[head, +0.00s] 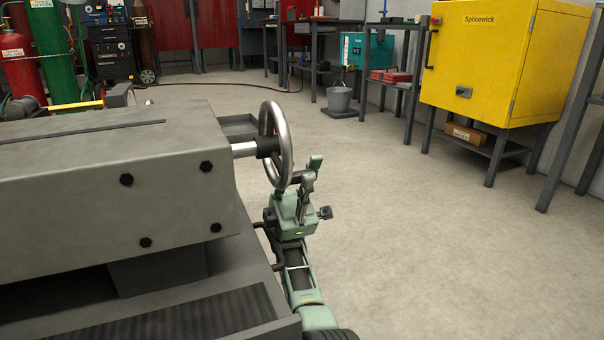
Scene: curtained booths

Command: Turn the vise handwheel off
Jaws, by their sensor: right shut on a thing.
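The vise (110,185) is a large grey block with dark bolts, filling the left of the head view. Its handwheel (288,150), a shiny metal ring, stands upright at the block's right end on a short bright shaft (244,149) with a black hub. My right gripper (303,182), green and grey, comes up from below at the lower right of the wheel. It is shut on the wheel's rim; the exact contact is partly hidden by the fingers. My left gripper is not in view.
A yellow cabinet (497,65) on a dark stand is at the back right. A grey bucket (339,100) stands near the workbenches. Red and green gas cylinders (50,50) stand at the back left. The concrete floor (430,230) right of the wheel is clear.

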